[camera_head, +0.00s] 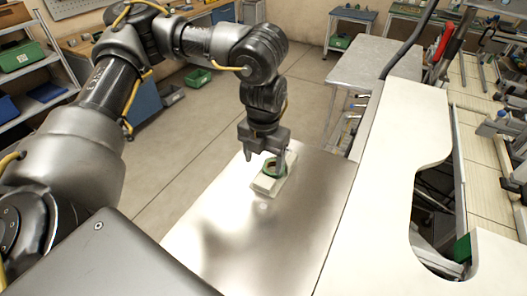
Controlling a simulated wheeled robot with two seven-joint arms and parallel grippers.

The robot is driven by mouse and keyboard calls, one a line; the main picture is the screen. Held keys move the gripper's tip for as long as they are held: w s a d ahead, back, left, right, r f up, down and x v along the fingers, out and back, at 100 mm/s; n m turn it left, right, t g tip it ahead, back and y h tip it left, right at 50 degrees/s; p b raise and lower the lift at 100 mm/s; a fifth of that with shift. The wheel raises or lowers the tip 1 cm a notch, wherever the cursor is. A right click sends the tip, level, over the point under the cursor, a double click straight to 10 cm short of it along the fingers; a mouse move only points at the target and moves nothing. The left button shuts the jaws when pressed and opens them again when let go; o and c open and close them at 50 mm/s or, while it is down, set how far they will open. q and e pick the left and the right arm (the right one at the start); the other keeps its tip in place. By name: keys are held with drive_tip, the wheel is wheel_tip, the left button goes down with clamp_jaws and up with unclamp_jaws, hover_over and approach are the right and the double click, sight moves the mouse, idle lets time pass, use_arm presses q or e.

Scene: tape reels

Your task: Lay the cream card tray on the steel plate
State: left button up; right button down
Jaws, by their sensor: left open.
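The cream card tray (264,189) is a small pale block shape at the far part of the brushed steel plate (222,217). It appears to rest flat on the steel. A green ring-shaped reel (280,171) sits on or in the tray, partly hidden by my gripper. My left gripper (265,166) is open, pointing down right over the tray, with one finger near each side of the reel. Whether the fingers touch the tray or reel is hard to tell. My right gripper is not in view.
A white worktop (393,160) with a curved cutout runs along the right of the steel plate. A grey metal cart (375,65) stands behind. The near part of the steel is bare. Shelves with green and blue bins (47,92) stand at the far left.

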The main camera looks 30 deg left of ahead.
use_arm(q)
wheel_tip(320, 180, up, 4)
drive_tip(key=shift+f, duration=0.15)
idle(0.5)
